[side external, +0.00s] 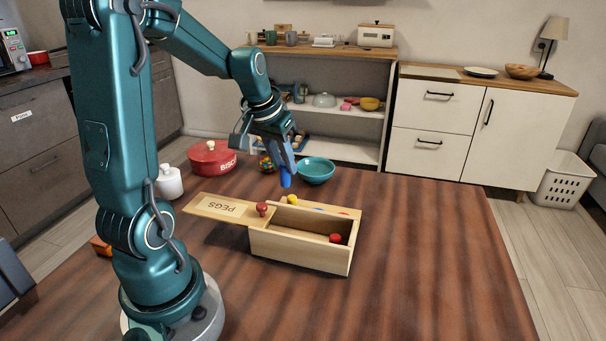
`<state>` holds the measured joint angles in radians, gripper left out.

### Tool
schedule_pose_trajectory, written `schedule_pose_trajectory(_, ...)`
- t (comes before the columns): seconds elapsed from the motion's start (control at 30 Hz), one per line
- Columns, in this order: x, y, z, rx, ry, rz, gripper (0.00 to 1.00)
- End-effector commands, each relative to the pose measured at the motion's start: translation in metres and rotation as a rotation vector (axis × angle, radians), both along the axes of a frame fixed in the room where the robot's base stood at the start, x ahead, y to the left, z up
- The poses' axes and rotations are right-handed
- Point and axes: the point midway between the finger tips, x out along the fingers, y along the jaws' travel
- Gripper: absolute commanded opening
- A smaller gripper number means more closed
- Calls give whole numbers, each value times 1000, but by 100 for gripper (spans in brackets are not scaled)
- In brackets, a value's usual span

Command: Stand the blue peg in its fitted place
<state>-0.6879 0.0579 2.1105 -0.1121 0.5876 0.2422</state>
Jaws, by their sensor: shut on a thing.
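The blue peg (285,178) hangs upright below my gripper (284,162), which is shut on it. It is in the air behind the wooden peg box (300,250). The box has a row of coloured spots along its back ledge, including a blue spot (318,208) and a red spot (343,213). A yellow peg (292,199) shows at the left end of that ledge. A red peg (335,238) lies inside the open part of the box. How deep the spots are cannot be told.
The PEGS lid (222,208), with a red knob (262,209), juts out left of the box. A teal bowl (316,170), red pot (211,158) and white jar (169,182) stand farther back. The table (430,260) is clear on the right.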

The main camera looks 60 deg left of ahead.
Motion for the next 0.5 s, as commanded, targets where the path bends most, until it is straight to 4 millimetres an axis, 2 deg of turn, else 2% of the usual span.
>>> schedule_pose_trajectory(0.2,-25,23,20,2,-2,7,0)
schedule_pose_trajectory(0.5,-37,32,30,2,0,31,0)
